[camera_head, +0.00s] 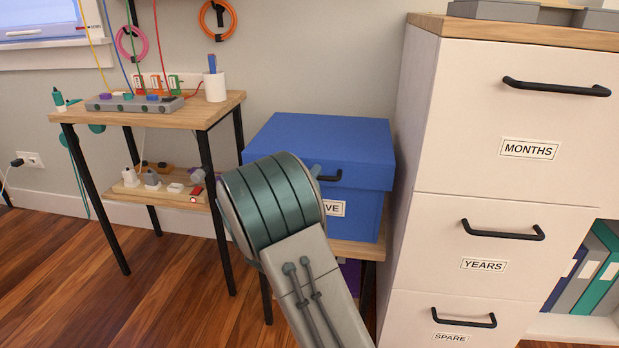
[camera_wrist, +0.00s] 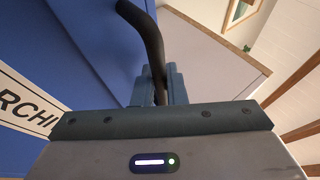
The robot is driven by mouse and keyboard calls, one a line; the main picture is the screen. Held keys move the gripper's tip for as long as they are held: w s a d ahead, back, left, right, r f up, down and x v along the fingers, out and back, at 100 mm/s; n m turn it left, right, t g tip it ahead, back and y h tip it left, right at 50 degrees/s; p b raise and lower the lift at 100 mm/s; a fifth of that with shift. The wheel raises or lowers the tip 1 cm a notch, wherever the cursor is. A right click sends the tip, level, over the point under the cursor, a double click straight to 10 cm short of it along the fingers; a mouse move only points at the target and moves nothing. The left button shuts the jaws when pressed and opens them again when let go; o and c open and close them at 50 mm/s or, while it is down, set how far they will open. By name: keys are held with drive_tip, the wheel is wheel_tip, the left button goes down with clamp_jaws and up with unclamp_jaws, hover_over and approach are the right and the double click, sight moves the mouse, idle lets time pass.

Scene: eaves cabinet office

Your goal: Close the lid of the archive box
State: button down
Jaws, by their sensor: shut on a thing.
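The blue archive box (camera_head: 368,215) stands on a small wooden stand between the desk and the white cabinet. Its blue lid (camera_head: 325,138) lies level over the box, with no gap visible at the front. A black handle (camera_head: 330,177) is on the lid's front; it also shows in the wrist view (camera_wrist: 147,32). My gripper (camera_wrist: 159,82) is shut on the handle. My arm hides the box's front left and part of its label (camera_head: 333,208). In the head view the fingers are mostly hidden behind my wrist.
The white drawer cabinet (camera_head: 510,180) stands close to the box's right. A wooden desk (camera_head: 215,108) with a power strip (camera_head: 135,103) stands to the left. The wooden floor (camera_head: 170,290) in front of the desk is clear.

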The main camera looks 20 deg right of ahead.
drive_tip(key=c, duration=1.5)
unclamp_jaws()
drive_tip(key=shift+d+f, duration=0.4)
drive_tip(key=shift+f, duration=0.05)
drive_tip(key=shift+a, duration=0.1)
drive_tip(key=shift+a+r, duration=0.1)
drive_tip(key=shift+a, duration=0.1)
drive_tip(key=p+v, duration=0.2)
drive_tip(key=v, duration=1.1)
drive_tip(key=shift+s+a, duration=0.1)
drive_tip(key=shift+s, duration=0.2)
